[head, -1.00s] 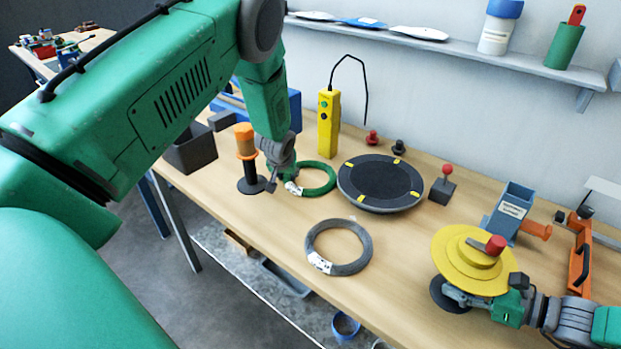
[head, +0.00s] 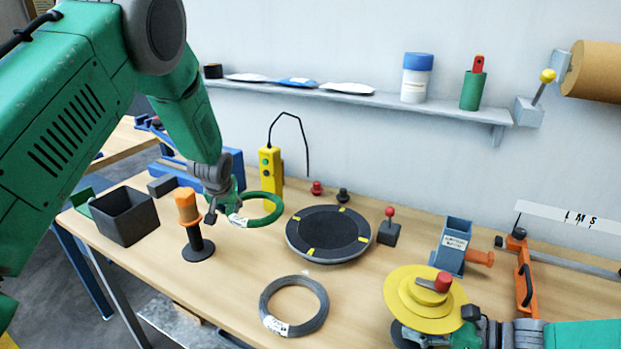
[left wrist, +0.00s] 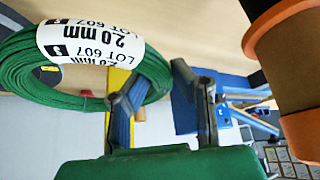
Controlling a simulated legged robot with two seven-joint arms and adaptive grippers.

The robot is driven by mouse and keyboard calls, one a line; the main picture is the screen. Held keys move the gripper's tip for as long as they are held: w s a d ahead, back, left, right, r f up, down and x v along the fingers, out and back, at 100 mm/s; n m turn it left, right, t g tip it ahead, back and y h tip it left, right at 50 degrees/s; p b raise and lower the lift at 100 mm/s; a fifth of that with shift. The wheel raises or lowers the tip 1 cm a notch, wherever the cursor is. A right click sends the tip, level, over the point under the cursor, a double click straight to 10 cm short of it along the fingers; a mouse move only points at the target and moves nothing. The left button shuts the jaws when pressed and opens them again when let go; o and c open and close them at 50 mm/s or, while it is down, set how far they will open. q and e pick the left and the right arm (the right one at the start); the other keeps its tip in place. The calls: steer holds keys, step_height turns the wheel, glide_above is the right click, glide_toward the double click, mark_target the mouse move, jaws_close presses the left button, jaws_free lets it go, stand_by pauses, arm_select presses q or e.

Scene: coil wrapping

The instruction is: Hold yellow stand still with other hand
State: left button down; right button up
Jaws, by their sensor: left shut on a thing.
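The yellow stand (head: 408,298) is a stepped round disc with a red knob on top and a dark base, at the front right of the bench. My right gripper (head: 425,338) is beside its base, low under the disc's edge. Its fingertips are partly hidden, so I cannot tell if they grip the base. My left gripper (head: 223,205) is shut on the left side of the green coil (head: 265,220), by its white label. In the left wrist view, the coil (left wrist: 60,85) with its "2.0 mm LOT 607" label passes at the fingers (left wrist: 160,110).
A grey wire coil (head: 322,310) and a dark round turntable (head: 300,245) lie mid-bench. An orange-handled tool (head: 190,215) stands left of my left gripper, close by in its wrist view (left wrist: 290,75). A black bin (head: 125,220) is at the left; a blue-grey dispenser (head: 453,245) stands behind the stand.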

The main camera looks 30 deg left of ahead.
steer(key=shift+f, duration=0.15)
steer(key=o, duration=0.9)
steer(key=shift+o, duration=0.2)
steer(key=shift+d, duration=0.15)
